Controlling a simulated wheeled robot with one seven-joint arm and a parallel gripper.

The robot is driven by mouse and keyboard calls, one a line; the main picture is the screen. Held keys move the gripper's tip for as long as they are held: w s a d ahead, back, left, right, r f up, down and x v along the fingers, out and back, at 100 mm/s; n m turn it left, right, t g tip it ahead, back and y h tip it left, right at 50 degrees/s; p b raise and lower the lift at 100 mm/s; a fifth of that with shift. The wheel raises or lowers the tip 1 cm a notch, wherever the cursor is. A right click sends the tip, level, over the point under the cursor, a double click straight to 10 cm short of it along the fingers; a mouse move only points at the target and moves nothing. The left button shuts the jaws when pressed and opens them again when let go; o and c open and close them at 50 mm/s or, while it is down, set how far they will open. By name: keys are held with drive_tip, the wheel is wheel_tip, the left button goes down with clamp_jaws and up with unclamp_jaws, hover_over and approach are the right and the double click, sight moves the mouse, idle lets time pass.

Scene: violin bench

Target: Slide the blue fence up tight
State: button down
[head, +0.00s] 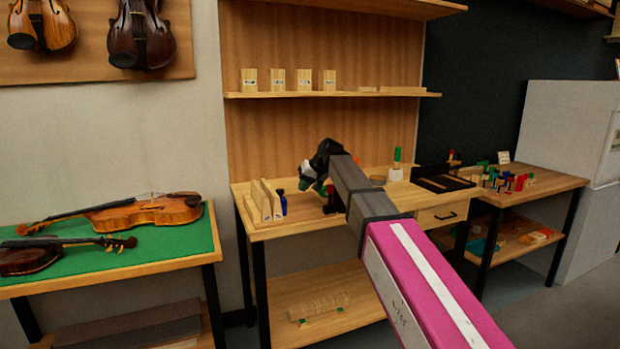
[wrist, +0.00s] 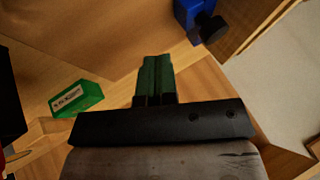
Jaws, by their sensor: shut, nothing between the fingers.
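The blue fence (wrist: 188,14) with a black knob shows at the top of the wrist view, beside a wooden edge. In the head view a small blue piece with a dark top (head: 283,204), seemingly the same fence, stands by the upright wooden boards at the bench's left end. My gripper (wrist: 156,62) has green fingers pressed together with nothing between them. It points toward the bench, apart from the fence, which lies up and to the right of the fingertips in the wrist view. In the head view my gripper (head: 318,186) is right of the blue piece.
A green block with a white label (wrist: 77,98) lies left of my fingers in the wrist view. Upright wooden boards (head: 262,202) stand on the bench (head: 300,222) at left. A red-and-dark item (head: 330,200) is close to my gripper. A white holder (head: 396,174) stands farther right.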

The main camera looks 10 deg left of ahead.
drive_tip(key=a, duration=0.1)
drive_tip(key=a+f, duration=0.1)
drive_tip(key=a, duration=0.1)
drive_tip(key=shift+s+a+f, duration=0.15)
drive_tip(key=shift+s+a, duration=0.05)
drive_tip(key=shift+s, duration=0.1)
drive_tip(key=shift+s+a, duration=0.25)
drive_tip(key=shift+a, duration=0.4)
drive_tip(key=shift+s+a, duration=0.2)
drive_tip(key=shift+a, duration=0.3)
